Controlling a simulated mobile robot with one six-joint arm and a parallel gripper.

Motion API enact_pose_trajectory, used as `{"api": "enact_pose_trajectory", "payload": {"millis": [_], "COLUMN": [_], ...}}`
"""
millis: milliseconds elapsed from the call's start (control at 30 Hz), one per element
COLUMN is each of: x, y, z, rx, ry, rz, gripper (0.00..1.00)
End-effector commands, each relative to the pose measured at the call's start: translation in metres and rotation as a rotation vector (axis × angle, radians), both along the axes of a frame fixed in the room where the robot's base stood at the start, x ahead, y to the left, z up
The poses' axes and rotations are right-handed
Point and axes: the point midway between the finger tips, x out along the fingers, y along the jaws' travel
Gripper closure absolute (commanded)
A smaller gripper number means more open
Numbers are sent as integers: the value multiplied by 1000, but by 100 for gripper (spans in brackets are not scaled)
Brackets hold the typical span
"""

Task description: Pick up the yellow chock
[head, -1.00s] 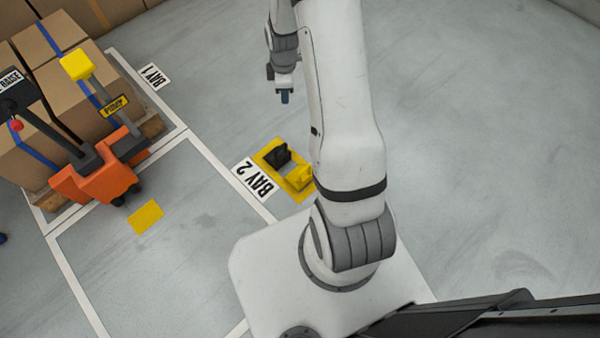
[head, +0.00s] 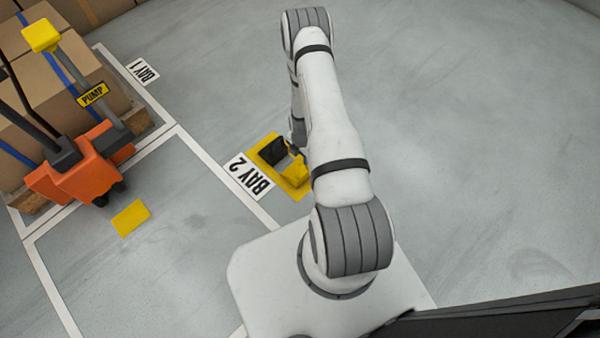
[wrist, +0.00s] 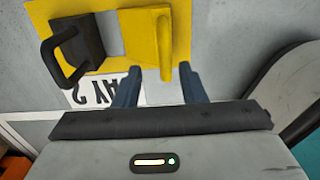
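The yellow chock (head: 295,172) sits on a yellow floor mat (head: 278,176), partly hidden by my arm in the head view. In the wrist view the yellow chock (wrist: 143,38) has an upright handle along its right side. A black chock (head: 271,152) stands beside it and also shows in the wrist view (wrist: 88,38). My gripper (wrist: 160,66) is open and empty, its two blue-grey fingers apart. In the wrist view the near end of the yellow handle appears between the fingertips; I see no contact. In the head view my arm hides the fingers.
The BAY 2 sign (head: 249,176) lies next to the mat. An orange pallet jack (head: 82,165) and stacked cartons (head: 60,105) stand at the left. A yellow floor patch (head: 131,218) lies nearby. The floor right of my arm is clear.

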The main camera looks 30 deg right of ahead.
Motion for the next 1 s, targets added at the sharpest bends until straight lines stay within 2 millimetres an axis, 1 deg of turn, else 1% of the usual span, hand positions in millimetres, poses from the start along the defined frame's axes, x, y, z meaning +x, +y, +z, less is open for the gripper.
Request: {"api": "enact_pose_trajectory", "payload": {"millis": [333, 400, 600, 667, 1000], "x": [-4, -3, -3, -3, -3], "y": [-3, -3, -3, -3, -3], "z": [-47, -51, -50, -50, -50], "rx": [0, 0, 0, 0, 0], "ry": [2, 0, 0, 0, 0], "rz": [0, -1, -1, -1, 0], "gripper": [63, 63, 63, 67, 95]}}
